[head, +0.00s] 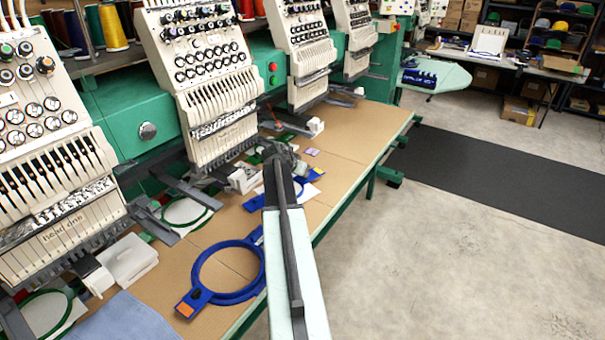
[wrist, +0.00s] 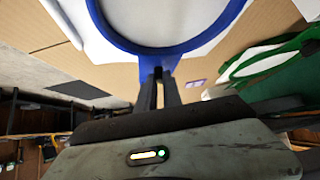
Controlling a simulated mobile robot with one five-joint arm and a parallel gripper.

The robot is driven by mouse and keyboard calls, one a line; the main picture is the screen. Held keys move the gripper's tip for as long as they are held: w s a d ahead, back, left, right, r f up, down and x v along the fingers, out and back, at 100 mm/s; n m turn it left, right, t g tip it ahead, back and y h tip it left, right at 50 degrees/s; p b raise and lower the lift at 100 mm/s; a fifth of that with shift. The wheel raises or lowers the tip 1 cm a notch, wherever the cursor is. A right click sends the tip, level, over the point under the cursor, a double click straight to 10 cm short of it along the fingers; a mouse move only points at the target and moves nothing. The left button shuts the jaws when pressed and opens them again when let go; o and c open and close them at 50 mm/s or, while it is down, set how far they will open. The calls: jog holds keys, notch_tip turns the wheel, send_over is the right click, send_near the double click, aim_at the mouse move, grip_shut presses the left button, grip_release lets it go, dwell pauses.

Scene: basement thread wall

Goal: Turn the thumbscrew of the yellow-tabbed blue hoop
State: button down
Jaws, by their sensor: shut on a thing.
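The yellow-tabbed blue hoop (head: 298,188) lies on the tan table with white material in it, partly hidden behind my arm in the head view. Its small yellow tab (head: 319,171) shows at its far right end. In the wrist view the blue hoop's rim (wrist: 155,48) curves across the top. My gripper (wrist: 160,78) is at the blue lug on the rim, its two dark fingers close together. It is shut on the thumbscrew there, which the fingers mostly hide. In the head view my gripper (head: 283,158) is beside the hoop's far side.
A blue hoop with an orange tab (head: 202,267) lies nearer on the table. Green hoops (head: 187,211) sit under the embroidery heads (head: 207,80) on the left. A small purple item (head: 311,152) lies beyond my gripper. The floor (head: 440,250) to the right is clear.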

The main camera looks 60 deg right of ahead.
jog(key=c, duration=1.5)
grip_release()
jog(key=shift+a, duration=0.1)
jog(key=p+v, duration=0.5)
jog(key=v, duration=0.2)
jog(key=shift+a+r, duration=0.25)
